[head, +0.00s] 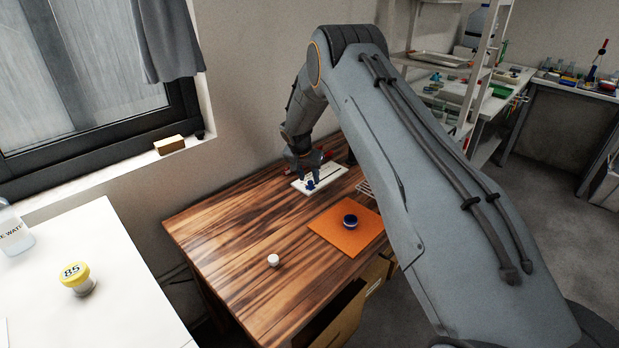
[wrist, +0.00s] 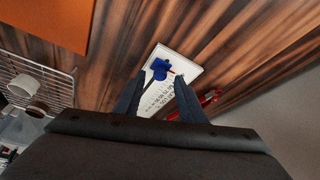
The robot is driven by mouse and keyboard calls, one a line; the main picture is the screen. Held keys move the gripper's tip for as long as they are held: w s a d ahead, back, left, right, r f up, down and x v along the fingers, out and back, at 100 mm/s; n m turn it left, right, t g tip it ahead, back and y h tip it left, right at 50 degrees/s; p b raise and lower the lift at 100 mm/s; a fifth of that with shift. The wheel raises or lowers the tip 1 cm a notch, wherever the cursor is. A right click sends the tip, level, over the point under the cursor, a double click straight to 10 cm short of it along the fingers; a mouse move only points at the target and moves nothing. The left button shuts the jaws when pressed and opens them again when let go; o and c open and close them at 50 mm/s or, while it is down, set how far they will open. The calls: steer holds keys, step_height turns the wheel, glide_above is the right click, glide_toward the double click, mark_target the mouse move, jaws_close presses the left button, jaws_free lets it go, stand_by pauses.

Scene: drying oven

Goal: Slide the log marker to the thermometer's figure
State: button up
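The log (head: 328,178) is a white board lying on the wooden desk near the wall. Its blue marker (head: 311,185) shows at the board's near end. In the wrist view the marker (wrist: 159,68) sits on the white board (wrist: 184,65), with printed figures along the board too small to read. My gripper (head: 307,177) is over the board. In the wrist view its two fingers (wrist: 160,80) are apart, with the marker at the gap between their tips; I cannot tell whether they touch it. I cannot make out a thermometer or its reading.
A red item (wrist: 208,98) lies beside the board. An orange mat (head: 331,240) with a dark blue round thing (head: 350,220), a small white knob-like piece (head: 273,260) and a wire rack (wrist: 30,72) are nearby. A yellow-lidded jar marked 85 (head: 76,277) stands on the white table.

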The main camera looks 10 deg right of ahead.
steer(key=shift+w+d+f, duration=0.15)
steer(key=shift+w+f, duration=0.05)
steer(key=shift+f, duration=0.45)
jaws_close()
steer(key=b, duration=0.6)
glide_above(327, 177)
steer(key=s+a, duration=0.2)
steer(key=shift+s+a+f, duration=0.1)
steer(key=shift+w+d+b, duration=0.3)
steer(key=shift+d+b, duration=0.2)
steer(key=shift+b, duration=0.15)
jaws_free()
steer(key=shift+r, duration=0.2)
